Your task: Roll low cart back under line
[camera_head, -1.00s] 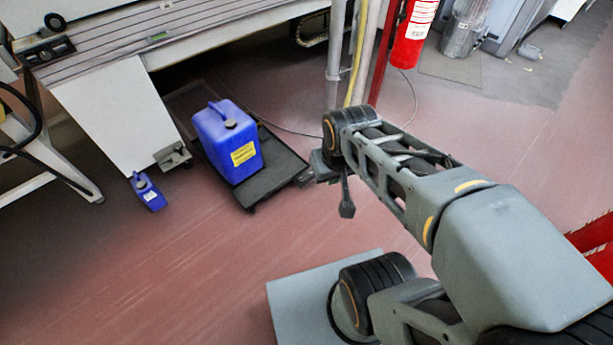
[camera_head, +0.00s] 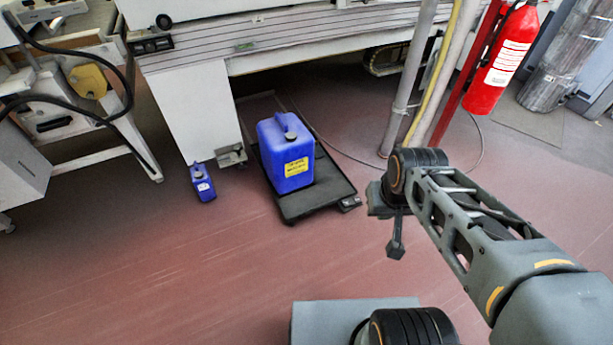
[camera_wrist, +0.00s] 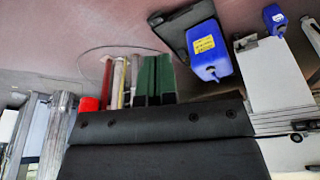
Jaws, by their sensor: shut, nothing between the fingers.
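The low cart (camera_head: 322,199) is a flat black platform on the floor, sticking out from under the machine line (camera_head: 300,45). A large blue canister (camera_head: 285,155) with a yellow label stands upright on it. My gripper (camera_head: 396,248) hangs in the air, to the right of the cart in the head view, and looks shut and empty. In the wrist view its green fingers (camera_wrist: 155,60) are together. The cart (camera_wrist: 182,27) and the canister (camera_wrist: 208,52) appear there upside down, apart from the fingers. The cart's far end is in shadow under the line.
A small blue bottle (camera_head: 201,183) stands by the white machine leg (camera_head: 195,110), left of the cart. Upright pipes (camera_head: 410,80) and a red fire extinguisher (camera_head: 502,62) stand to the right. A cable lies on the floor behind the cart. The floor in front is clear.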

